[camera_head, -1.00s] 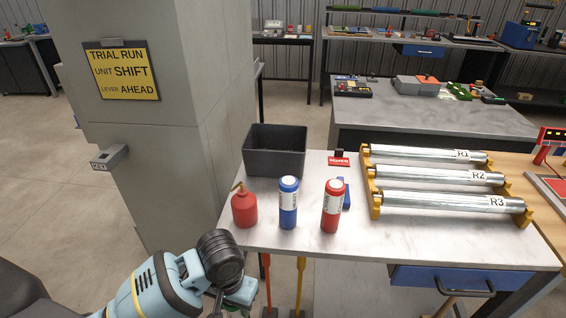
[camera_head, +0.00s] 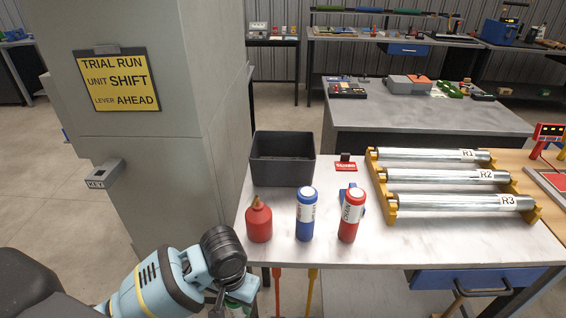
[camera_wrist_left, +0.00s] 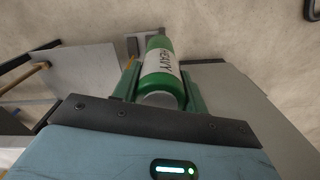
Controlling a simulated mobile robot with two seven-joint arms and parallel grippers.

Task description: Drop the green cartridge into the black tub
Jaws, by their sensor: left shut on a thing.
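My left gripper (camera_head: 236,300) is low in the head view, just off the table's near left corner. The left wrist view shows it shut on a green cartridge (camera_wrist_left: 161,68) with a white label reading "HEAVY". In the head view the cartridge is mostly hidden by my wrist. The black tub (camera_head: 283,173) stands at the far left of the white table, open at the top, and looks empty. It is beyond and to the right of my left gripper, clearly apart from it. My right gripper is not in view.
A red oil can (camera_head: 259,223), a blue cartridge (camera_head: 305,218) and a red cartridge (camera_head: 350,216) stand in front of the tub on the table (camera_head: 420,245). A roller rack (camera_head: 455,180) fills the right. A grey pillar (camera_head: 160,180) stands at left.

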